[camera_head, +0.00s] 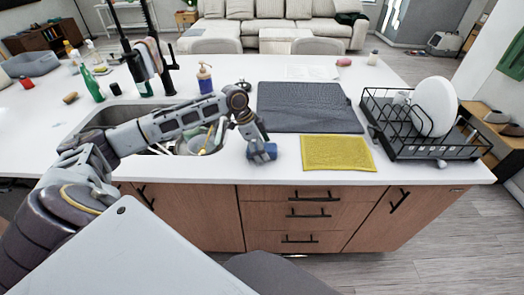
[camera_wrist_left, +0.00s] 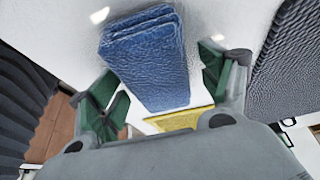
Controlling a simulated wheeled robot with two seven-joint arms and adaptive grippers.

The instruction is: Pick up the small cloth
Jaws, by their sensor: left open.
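A small blue folded cloth (camera_head: 263,152) lies on the white counter, just right of the sink. It also shows large in the left wrist view (camera_wrist_left: 150,60), with layered folds at its far end. My left gripper (camera_head: 255,143) is right over it in the head view and hides part of it. In the wrist view, the green fingers of the left gripper (camera_wrist_left: 160,75) are spread wide, one on each side of the cloth, with gaps between. A flat yellow cloth (camera_head: 337,153) lies to the right. My right gripper is not in view.
A dark drying mat (camera_head: 308,106) lies behind the yellow cloth. A black dish rack (camera_head: 410,140) holding a white plate (camera_head: 434,107) stands at the right. The sink with a bowl (camera_head: 200,143) is at the left, under my arm. The counter's front edge is close.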

